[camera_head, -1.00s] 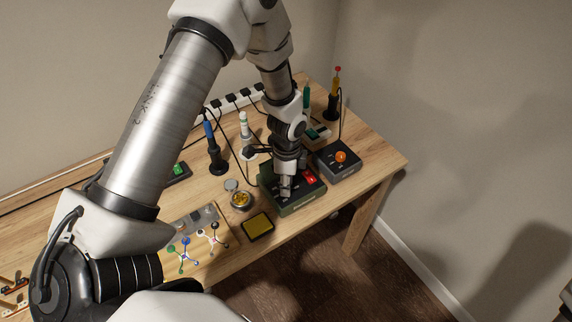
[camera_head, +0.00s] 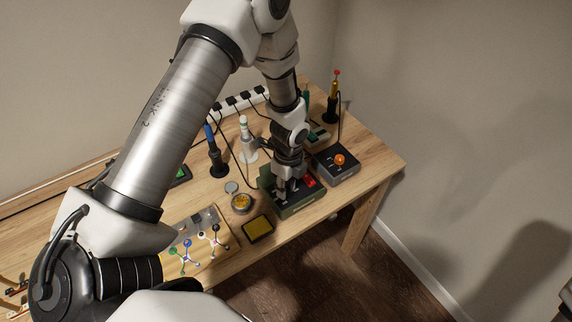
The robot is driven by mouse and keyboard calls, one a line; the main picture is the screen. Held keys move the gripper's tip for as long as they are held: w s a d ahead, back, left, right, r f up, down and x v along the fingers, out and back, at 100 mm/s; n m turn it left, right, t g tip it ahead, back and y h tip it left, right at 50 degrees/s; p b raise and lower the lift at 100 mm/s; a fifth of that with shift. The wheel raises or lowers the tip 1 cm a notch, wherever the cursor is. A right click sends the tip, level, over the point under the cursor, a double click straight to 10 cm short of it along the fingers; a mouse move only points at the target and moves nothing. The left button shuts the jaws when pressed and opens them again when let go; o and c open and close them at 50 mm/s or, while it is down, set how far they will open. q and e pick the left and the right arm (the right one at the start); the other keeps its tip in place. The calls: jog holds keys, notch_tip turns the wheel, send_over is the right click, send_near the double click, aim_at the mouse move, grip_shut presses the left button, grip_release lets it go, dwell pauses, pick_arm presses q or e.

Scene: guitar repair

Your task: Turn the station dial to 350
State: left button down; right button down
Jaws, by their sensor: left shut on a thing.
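The soldering station is a dark green box (camera_head: 297,204) with a red part (camera_head: 309,182) on top, near the front right of the wooden table. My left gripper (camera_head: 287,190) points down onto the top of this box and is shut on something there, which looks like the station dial. The dial is hidden by the fingers, and its marks and setting cannot be read. My right gripper is not in view.
A grey box with an orange knob (camera_head: 340,160) stands just right. A blue-handled iron (camera_head: 213,152), a white-handled tool (camera_head: 246,140) and a red-tipped tool (camera_head: 333,98) stand behind. A tin (camera_head: 241,202) and a yellow pad (camera_head: 257,228) lie left.

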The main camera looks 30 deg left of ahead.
aim_at(288, 188)
pick_arm(q)
jog(key=shift+s+f, duration=0.1)
jog(key=c, duration=0.9)
grip_release()
jog(key=shift+c, duration=0.2)
jog(key=shift+o, duration=0.4)
notch_tip(288, 188, up, 12)
jog(key=w, duration=0.1)
jog(key=shift+s+d+f, duration=0.1)
